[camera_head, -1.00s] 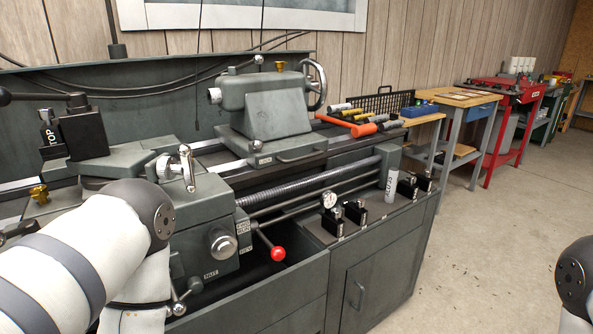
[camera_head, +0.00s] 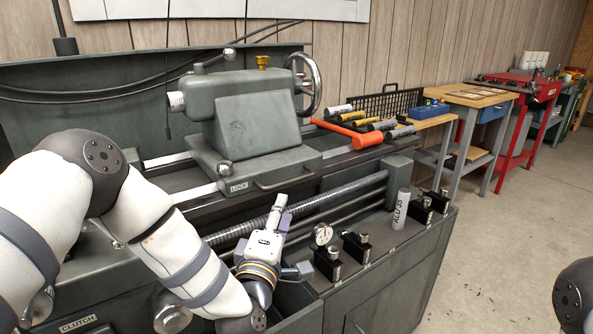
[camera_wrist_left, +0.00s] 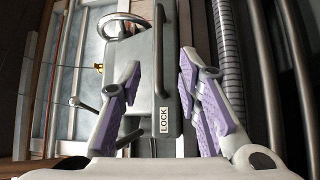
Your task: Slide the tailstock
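The grey tailstock (camera_head: 243,120) sits on the lathe bed, with a chrome handwheel (camera_head: 308,85) on its right end. A bar handle (camera_head: 285,180) runs along its base front, beside a LOCK label (camera_head: 238,187). My left gripper (camera_head: 290,235) is in front of and below the base, above the chip tray. In the left wrist view its purple-padded fingers (camera_wrist_left: 158,68) are open, and the bar handle (camera_wrist_left: 159,45) appears between them. Contact cannot be seen there; in the head view the gripper looks apart from the handle. My right gripper is out of view.
A cylinder labelled ALU 35 (camera_head: 401,208), a dial gauge (camera_head: 322,234) and black tool blocks (camera_head: 357,246) stand on the front ledge. The lead screw (camera_head: 330,202) runs below the bed.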

